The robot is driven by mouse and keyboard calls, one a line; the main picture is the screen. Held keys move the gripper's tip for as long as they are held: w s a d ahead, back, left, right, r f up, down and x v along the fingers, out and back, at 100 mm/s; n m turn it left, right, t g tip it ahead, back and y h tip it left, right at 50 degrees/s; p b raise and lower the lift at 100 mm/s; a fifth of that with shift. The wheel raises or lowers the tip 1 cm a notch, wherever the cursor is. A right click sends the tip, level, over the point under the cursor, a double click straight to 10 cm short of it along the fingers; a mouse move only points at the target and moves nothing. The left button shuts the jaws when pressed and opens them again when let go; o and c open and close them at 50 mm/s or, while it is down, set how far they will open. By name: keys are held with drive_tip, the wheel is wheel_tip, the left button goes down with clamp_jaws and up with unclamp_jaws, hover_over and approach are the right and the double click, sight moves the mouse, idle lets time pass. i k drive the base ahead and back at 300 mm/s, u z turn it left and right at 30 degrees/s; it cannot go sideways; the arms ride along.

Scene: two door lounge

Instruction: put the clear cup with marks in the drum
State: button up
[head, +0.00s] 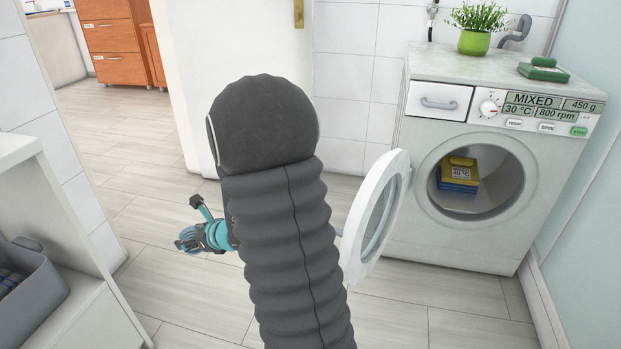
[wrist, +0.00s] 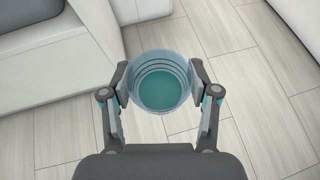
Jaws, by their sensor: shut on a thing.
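The clear cup with ring marks (wrist: 160,70) is between the two fingers of my gripper (wrist: 160,78) in the wrist view. I look down into its round mouth, and its inside bottom looks teal. My gripper is shut on it, with a finger on each side. In the head view my gripper (head: 205,237) is low at the left of my arm, over the floor, and I cannot make out the cup clearly there. The drum (head: 498,180) is the round opening of the white washing machine at the right, well apart from my gripper. A yellow-and-blue stack (head: 459,175) lies inside it.
The washer's round door (head: 375,215) stands open, between my arm and the drum. A green potted plant (head: 474,40) and a green item (head: 543,70) stand on the washer. A shelf with a grey bin (head: 30,290) is at the left. Tiled floor is clear between.

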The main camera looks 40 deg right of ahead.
sight(459, 203)
drive_tip(key=k, duration=0.85)
drive_tip(key=u, duration=1.65)
drive_tip(key=i, duration=1.1)
drive_tip(key=z, duration=4.2)
drive_tip(key=i, duration=1.65)
